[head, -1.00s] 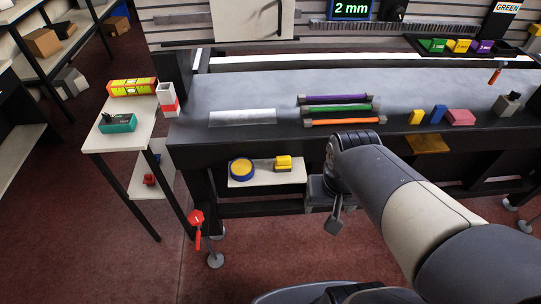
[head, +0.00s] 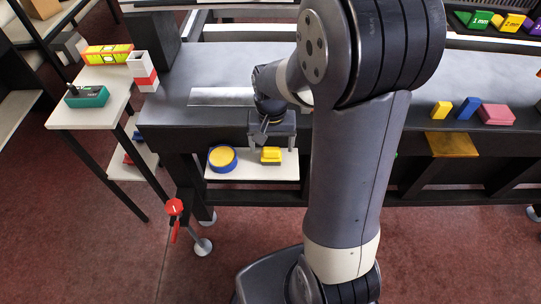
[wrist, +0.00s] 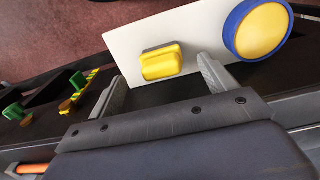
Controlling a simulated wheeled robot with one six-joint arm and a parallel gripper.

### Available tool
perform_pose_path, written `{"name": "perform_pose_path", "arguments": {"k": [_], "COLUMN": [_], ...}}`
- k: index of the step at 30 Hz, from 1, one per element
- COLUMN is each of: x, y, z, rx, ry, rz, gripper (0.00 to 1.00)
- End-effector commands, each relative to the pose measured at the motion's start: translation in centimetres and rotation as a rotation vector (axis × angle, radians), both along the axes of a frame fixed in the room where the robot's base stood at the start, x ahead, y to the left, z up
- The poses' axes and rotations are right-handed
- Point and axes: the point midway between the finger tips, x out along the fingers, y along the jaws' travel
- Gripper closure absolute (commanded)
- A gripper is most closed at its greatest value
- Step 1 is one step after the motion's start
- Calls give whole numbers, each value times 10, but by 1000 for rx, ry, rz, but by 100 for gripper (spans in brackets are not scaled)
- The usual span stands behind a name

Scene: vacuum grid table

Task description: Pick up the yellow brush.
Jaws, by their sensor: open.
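The yellow brush (head: 270,155) lies on a white lower shelf (head: 240,172) under the front edge of the dark table. It also shows in the wrist view (wrist: 162,66), with a brownish strip along its upper edge. My gripper (head: 271,147) is in front of the table edge, just above the brush in the head picture. In the wrist view my gripper (wrist: 162,70) is open, one finger on each side of the brush's line. Nothing is between the fingers that I can see as held. Whether a finger touches the shelf I cannot tell.
A round yellow and blue container (head: 222,158) sits left of the brush, close to the right finger in the wrist view. The dark table (head: 220,70) overhangs the shelf. A red-handled clamp (head: 174,208) hangs at the table's left leg. A side table (head: 90,113) stands left.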

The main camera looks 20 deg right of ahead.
Motion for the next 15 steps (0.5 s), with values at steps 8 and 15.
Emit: {"name": "perform_pose_path", "arguments": {"k": [8,15], "x": [4,5], "y": [-1,-1], "z": [-31,-55], "rx": [0,0], "ry": [3,1], "rz": [0,1], "gripper": [20,20]}}
